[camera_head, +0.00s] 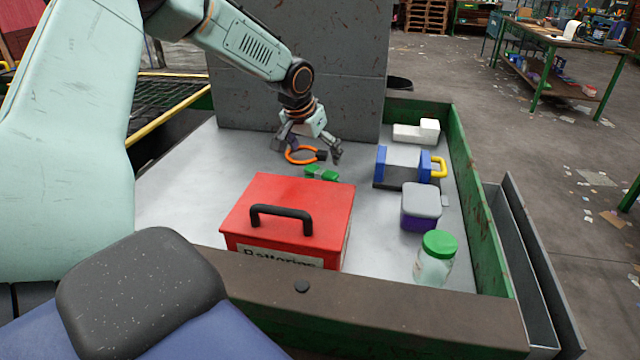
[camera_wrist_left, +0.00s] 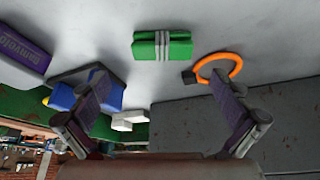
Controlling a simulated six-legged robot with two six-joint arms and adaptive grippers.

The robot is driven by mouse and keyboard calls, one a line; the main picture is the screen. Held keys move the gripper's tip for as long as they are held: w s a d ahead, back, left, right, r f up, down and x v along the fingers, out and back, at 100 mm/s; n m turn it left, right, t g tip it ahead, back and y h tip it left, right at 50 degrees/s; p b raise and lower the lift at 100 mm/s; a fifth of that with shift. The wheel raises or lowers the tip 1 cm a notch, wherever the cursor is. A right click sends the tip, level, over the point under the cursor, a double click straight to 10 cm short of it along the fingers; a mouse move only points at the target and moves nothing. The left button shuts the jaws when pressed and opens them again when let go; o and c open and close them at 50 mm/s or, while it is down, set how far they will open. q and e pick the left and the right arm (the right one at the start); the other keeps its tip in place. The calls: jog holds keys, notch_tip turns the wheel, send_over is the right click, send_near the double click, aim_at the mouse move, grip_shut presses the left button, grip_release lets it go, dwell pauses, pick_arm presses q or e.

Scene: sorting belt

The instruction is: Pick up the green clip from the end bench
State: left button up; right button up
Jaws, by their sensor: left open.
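The green clip (camera_head: 321,173) lies on the grey end bench (camera_head: 180,190), just behind the red box. In the left wrist view the green clip (camera_wrist_left: 162,46) is a green block with pale grey bands around its middle, ahead of the fingers and between their lines. My left gripper (camera_head: 308,152) is open and empty above the bench, behind the clip and apart from it. Its two spread fingers also show in the left wrist view (camera_wrist_left: 162,110). My right gripper is not in view.
An orange ring with a dark end (camera_head: 302,155) lies close by the gripper. A red box (camera_head: 290,205) with a black handle stands in front. A blue vise-like item (camera_head: 405,165), purple container (camera_head: 420,207), jar (camera_head: 435,260) and white block (camera_head: 415,132) stand right. A grey panel (camera_head: 300,90) rises behind.

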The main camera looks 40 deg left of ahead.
aim_at(322, 170)
pick_arm(q)
jog(key=shift+w+f, duration=0.2)
jog(key=shift+f, duration=0.25)
jog(key=x, duration=0.2)
jog(key=b+x, duration=0.1)
jog(key=x, duration=0.1)
jog(key=b+x, duration=0.1)
jog(key=x, duration=0.1)
jog(key=shift+w+a, duration=0.15)
jog(key=shift+a, duration=0.15)
jog(key=shift+w+f, duration=0.35)
jog(key=shift+s+r, duration=0.15)
jog(key=shift+s, duration=0.05)
jog(key=c, duration=0.3)
jog(key=shift+w+d, duration=0.1)
jog(key=c, duration=0.4)
jog(key=shift+c, duration=0.7)
